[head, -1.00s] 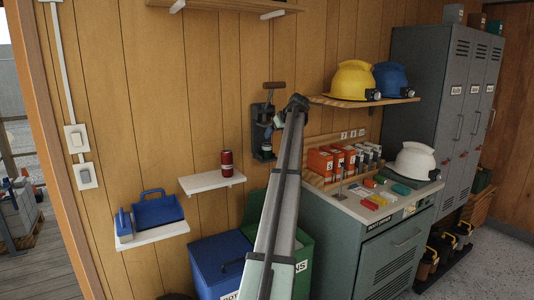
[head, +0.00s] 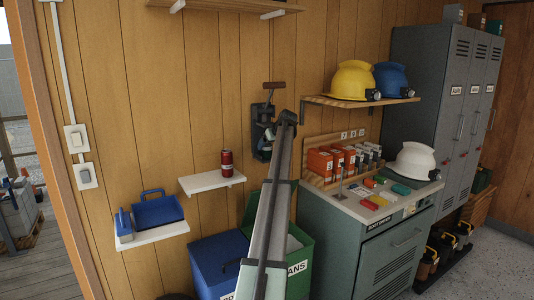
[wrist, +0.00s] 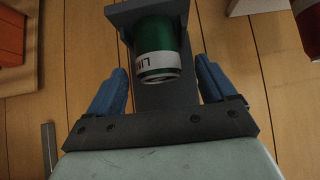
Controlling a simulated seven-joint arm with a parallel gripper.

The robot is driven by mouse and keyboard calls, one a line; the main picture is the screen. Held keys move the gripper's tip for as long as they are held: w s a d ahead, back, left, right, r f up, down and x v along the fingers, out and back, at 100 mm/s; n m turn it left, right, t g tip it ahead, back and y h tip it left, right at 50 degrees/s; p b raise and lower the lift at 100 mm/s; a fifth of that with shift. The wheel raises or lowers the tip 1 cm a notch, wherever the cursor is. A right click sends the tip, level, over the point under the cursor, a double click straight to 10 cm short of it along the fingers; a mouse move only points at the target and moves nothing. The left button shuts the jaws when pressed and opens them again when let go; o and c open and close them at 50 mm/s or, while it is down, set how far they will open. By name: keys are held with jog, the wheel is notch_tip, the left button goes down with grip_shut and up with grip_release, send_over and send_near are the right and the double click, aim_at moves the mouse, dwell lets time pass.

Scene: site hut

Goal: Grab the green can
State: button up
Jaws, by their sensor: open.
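The green can (wrist: 160,42) with a white label band shows in the wrist view, inside a dark grey wall-mounted can crusher (wrist: 150,98). My gripper (wrist: 161,66) is open, with one blue finger on each side of the can's near end and visible gaps to it. The fingers do not touch the can. In the head view, my gripper (head: 268,133) is in front of the crusher (head: 258,148) on the wood wall. The green can cannot be made out there behind my arm and gripper.
A red can (head: 227,162) stands on a small white shelf (head: 212,184) left of the crusher. A blue bin (head: 216,262) and a green bin (head: 300,258) stand below. A wooden shelf (head: 360,101) with helmets and a cabinet (head: 385,250) are to the right.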

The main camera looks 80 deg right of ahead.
jog(key=x, duration=0.3)
jog(key=shift+d+f, duration=0.2)
jog(key=c, duration=1.1)
jog(key=shift+r, duration=0.1)
